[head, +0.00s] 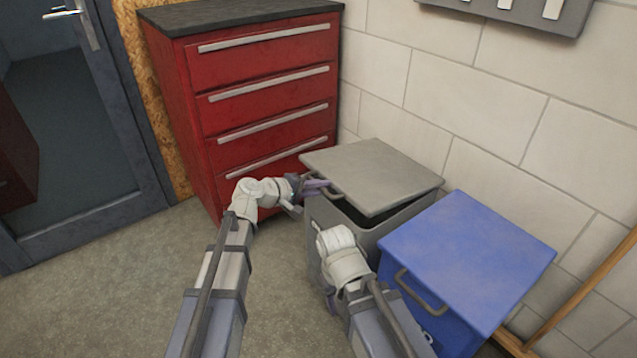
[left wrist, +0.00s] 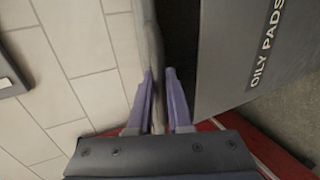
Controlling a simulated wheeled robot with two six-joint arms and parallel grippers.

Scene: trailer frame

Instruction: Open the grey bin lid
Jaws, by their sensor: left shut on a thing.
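The grey bin (head: 316,222) stands against the wall, and its grey lid (head: 372,172) is tilted up slightly, with a dark gap under its front edge. My left gripper (head: 314,187) is at the lid's front handle (head: 333,194), fingers shut on it. In the left wrist view, the purple fingers (left wrist: 161,100) close around the handle, beside the raised lid edge (left wrist: 147,40). The bin's front (left wrist: 238,55) there reads "OILY PADS". My right arm is in front of the grey bin; its gripper fingers are hidden.
A blue lidded bin (head: 466,255) stands close on the right. A red drawer cabinet (head: 262,95) is behind on the left. The pale block wall (head: 455,100) is behind the bins. The floor (head: 110,270) at left is clear.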

